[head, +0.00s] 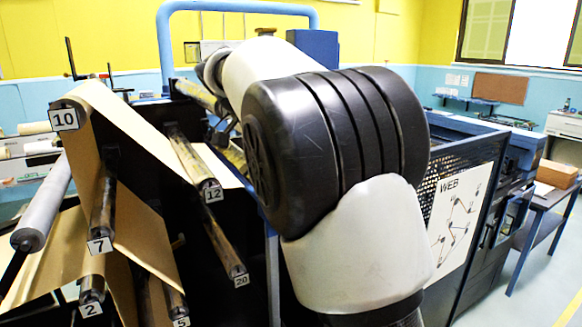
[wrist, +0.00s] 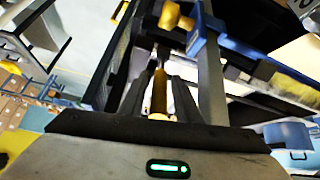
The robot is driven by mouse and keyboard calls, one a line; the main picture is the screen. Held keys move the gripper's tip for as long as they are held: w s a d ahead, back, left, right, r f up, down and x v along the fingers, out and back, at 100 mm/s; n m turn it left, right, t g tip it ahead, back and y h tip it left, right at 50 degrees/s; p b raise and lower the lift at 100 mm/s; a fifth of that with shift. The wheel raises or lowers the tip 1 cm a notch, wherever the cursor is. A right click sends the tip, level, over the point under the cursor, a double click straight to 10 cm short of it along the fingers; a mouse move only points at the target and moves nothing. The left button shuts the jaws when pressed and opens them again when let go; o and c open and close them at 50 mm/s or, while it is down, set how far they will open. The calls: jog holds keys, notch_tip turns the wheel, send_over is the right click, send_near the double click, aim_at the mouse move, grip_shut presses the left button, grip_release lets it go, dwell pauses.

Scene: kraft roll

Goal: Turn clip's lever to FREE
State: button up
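In the wrist view, my gripper (wrist: 160,88) has its two dark fingers apart, one on each side of a brass-coloured rod (wrist: 159,94). I cannot tell whether the fingers touch the rod, or whether it is the clip's lever. Beyond the fingers, a blue part (wrist: 208,35) carries a brass-coloured knob (wrist: 175,16); it may belong to the clip. No FREE marking is readable. In the head view, my own arm covers most of the area around my gripper, and the clip cannot be made out.
Brown kraft paper (head: 140,120) runs over numbered rollers, such as the one tagged 12 (head: 190,160), at the left. A blue tube frame (head: 240,7) arches behind. A mesh panel with a WEB diagram (head: 462,215) stands at the right. Open floor (head: 548,285) lies beyond it.

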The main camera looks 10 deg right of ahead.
jog(key=shift+o, duration=0.2)
jog(key=p+v, duration=0.2)
jog(key=v, duration=1.5)
jog(key=shift+r, duration=0.2)
jog(key=shift+c, duration=0.2)
